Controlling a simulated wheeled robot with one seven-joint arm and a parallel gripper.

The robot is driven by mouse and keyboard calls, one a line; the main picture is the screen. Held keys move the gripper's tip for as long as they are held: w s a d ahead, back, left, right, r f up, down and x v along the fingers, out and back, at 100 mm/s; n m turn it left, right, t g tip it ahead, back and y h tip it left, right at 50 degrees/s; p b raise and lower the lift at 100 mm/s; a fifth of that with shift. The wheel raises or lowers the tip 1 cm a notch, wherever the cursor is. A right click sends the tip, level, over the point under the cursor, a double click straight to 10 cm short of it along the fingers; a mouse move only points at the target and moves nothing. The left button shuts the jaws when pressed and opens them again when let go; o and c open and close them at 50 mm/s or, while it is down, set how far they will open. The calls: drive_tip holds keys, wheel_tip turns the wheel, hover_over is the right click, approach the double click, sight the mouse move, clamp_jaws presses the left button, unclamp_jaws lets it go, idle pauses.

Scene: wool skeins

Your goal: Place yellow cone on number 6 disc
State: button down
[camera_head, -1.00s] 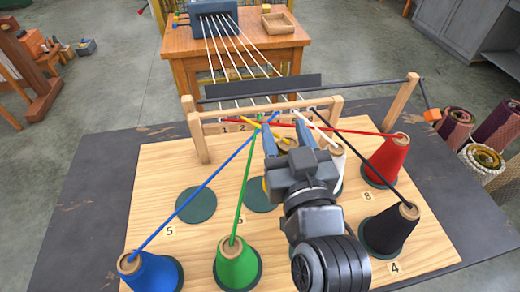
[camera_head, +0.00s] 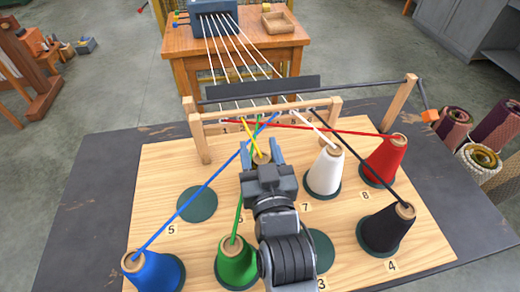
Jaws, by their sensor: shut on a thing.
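My gripper (camera_head: 262,158) is shut on the yellow cone, with one finger on each side of its top. Only the wooden tip of the yellow cone (camera_head: 261,157) and the yellow yarn rising from it show; my gripper hides the rest. The number 6 label (camera_head: 240,220) is partly hidden behind the green yarn. The number 6 disc is hidden behind my gripper and wrist. I cannot tell whether the cone's base touches that disc or the board.
Blue (camera_head: 152,273), green (camera_head: 237,262), white (camera_head: 324,172), red (camera_head: 385,162) and black (camera_head: 387,230) cones stand around. The disc by label 5 (camera_head: 197,204) is bare, as is the disc near label 3 (camera_head: 320,250). Taut yarns run to the wooden frame (camera_head: 203,142).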

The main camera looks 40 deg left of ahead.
drive_tip(key=shift+f, duration=0.15)
drive_tip(key=shift+c, duration=2.2)
unclamp_jaws()
drive_tip(key=shift+r, duration=0.25)
drive_tip(key=b+v, duration=0.1)
drive_tip(key=v, duration=0.6)
drive_tip(key=shift+d+b, duration=0.25)
drive_tip(key=shift+b, duration=0.15)
drive_tip(key=shift+s, duration=0.1)
